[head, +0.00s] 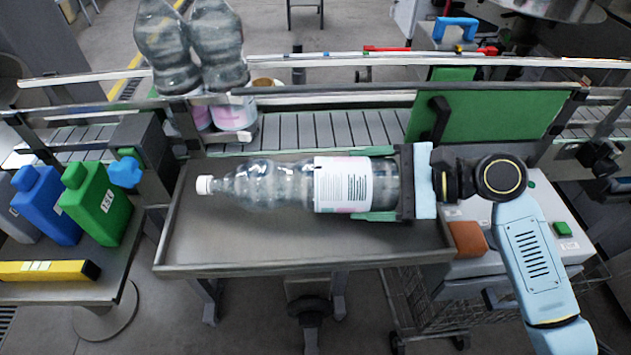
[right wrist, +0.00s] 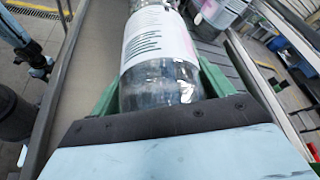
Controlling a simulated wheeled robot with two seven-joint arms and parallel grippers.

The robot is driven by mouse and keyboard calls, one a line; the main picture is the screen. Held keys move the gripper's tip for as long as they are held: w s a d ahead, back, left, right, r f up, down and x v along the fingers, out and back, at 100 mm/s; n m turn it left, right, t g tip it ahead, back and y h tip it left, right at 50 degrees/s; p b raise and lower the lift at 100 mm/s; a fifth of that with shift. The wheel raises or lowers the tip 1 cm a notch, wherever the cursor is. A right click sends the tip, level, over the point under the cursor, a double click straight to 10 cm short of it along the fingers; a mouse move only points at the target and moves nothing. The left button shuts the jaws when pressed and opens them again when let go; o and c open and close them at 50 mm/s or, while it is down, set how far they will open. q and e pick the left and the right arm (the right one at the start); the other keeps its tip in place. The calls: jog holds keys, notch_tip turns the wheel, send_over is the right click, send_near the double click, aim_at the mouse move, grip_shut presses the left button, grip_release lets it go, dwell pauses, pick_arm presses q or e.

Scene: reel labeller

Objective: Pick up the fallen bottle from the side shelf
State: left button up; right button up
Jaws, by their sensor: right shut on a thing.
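The fallen bottle (head: 270,185) is clear plastic with a white cap and a white and pink label. It lies on its side along the grey side shelf (head: 290,262), its cap pointing left in the head view. My right gripper (head: 376,185) comes from the right and is shut on the bottle's base end, with green fingers on either side. In the right wrist view the bottle (right wrist: 165,60) runs away from the palm between the green fingers. I cannot tell whether the bottle is clear of the shelf.
Two upright bottles (head: 190,45) stand on the conveyor (head: 330,128) behind the shelf. Green (head: 98,203) and blue (head: 45,205) jugs and a yellow tool (head: 48,271) are on a table at left. A green panel (head: 500,125) stands behind my right gripper. The shelf's front is clear.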

jog(key=c, duration=0.7)
jog(key=shift+r, duration=0.2)
jog(key=shift+c, duration=0.5)
